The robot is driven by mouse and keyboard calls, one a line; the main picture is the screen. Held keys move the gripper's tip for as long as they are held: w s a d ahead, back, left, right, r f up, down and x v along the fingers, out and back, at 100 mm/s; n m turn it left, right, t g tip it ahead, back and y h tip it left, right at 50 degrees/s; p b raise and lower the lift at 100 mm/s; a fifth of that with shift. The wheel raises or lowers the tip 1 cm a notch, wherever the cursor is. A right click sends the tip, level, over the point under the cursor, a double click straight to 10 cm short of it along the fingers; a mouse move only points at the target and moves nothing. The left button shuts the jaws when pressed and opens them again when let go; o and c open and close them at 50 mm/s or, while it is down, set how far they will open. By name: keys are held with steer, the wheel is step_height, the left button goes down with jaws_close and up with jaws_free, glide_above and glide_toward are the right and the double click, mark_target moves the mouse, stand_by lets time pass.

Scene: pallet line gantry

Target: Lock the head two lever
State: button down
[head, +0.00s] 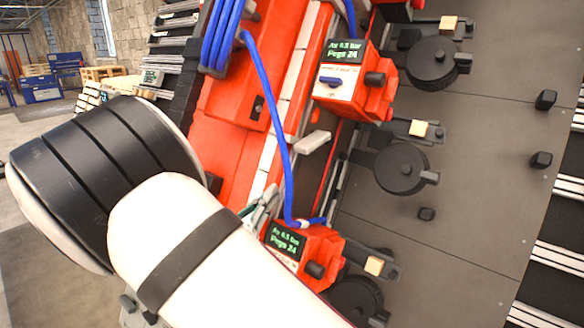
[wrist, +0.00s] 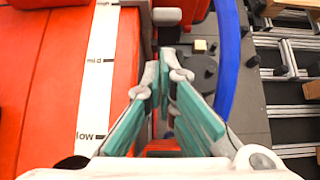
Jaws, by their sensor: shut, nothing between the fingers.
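Two red head units show in the head view, each with a dark display reading "Pegs 24". The upper unit (head: 350,85) has a blue lever-like knob (head: 333,81) on its white face plate. The lower unit (head: 310,255) is partly hidden by my arm, and no lever on it can be made out. I cannot tell which is head two. My gripper (head: 268,200) is just above and left of the lower unit, mostly hidden by my arm. In the wrist view my gripper (wrist: 166,62) is shut and empty, with its teal fingers together, left of a blue hose (wrist: 228,60).
A pale grey bar (head: 313,142) sticks out between the units. Black round parts (head: 402,169) sit on the grey plate (head: 470,180) at right. A blue hose (head: 275,110) runs down beside the red gantry to the lower unit. Open floor lies at left.

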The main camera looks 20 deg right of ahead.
mark_target(313, 142)
steer(key=shift+w, duration=0.1)
stand_by(0.3)
steer(key=p+x, duration=0.1)
steer(key=x, duration=0.9)
steer(key=shift+a+p, duration=0.1)
steer(key=shift+p, duration=0.2)
steer(key=shift+s+a+r+y+p, duration=0.1)
steer(key=shift+s+r+y+p, duration=0.15)
steer(key=shift+r+y+p, duration=0.1)
